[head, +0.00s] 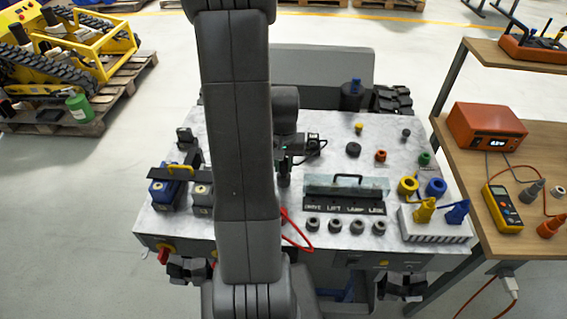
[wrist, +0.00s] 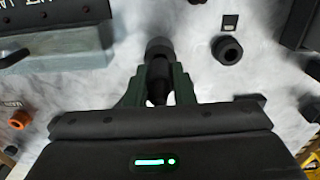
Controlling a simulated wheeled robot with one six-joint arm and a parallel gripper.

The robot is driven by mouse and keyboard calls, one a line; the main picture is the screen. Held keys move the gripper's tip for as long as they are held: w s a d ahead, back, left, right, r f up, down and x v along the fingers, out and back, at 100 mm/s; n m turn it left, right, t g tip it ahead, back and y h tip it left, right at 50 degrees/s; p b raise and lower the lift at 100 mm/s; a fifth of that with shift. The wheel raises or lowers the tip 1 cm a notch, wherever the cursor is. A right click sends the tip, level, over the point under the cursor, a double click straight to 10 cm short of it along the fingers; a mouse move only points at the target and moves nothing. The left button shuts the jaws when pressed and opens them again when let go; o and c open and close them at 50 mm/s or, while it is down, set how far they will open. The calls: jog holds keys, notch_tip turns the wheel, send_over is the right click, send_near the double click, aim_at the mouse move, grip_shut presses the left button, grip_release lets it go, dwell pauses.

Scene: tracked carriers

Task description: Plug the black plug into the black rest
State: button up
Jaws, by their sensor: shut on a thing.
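My gripper (wrist: 157,82) is shut on a dark plug, the black plug (wrist: 158,50). In the wrist view its thick round end points away from the palm, between the green fingers. In the head view the gripper (head: 283,160) is over the grey panel, with the dark plug (head: 284,182) below it, partly behind my arm. I cannot tell whether the plug touches the panel. A black round fitting (wrist: 228,50), possibly the black rest, stands apart to the right in the wrist view, beside a small dark square. Another black round fitting (head: 353,149) is at the panel's back.
A clear-covered labelled box (head: 345,205) stands right of the gripper in the head view. A white rack (head: 437,237) holds yellow and blue plugs. A red cable (head: 293,230) loops near my arm. Orange fitting (wrist: 18,119).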

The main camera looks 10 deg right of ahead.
jog(key=shift+f+b, duration=0.7)
jog(key=shift+f, duration=0.2)
jog(key=o, duration=1)
jog(key=shift+r, duration=0.1)
jog(key=shift+o, duration=0.2)
notch_tip(320, 180, up, 14)
jog(key=shift+f, duration=0.1)
jog(key=shift+f, duration=0.1)
notch_tip(320, 180, down, 14)
jog(key=shift+r, duration=0.15)
jog(key=shift+r+p, duration=0.35)
jog(key=shift+r, duration=0.05)
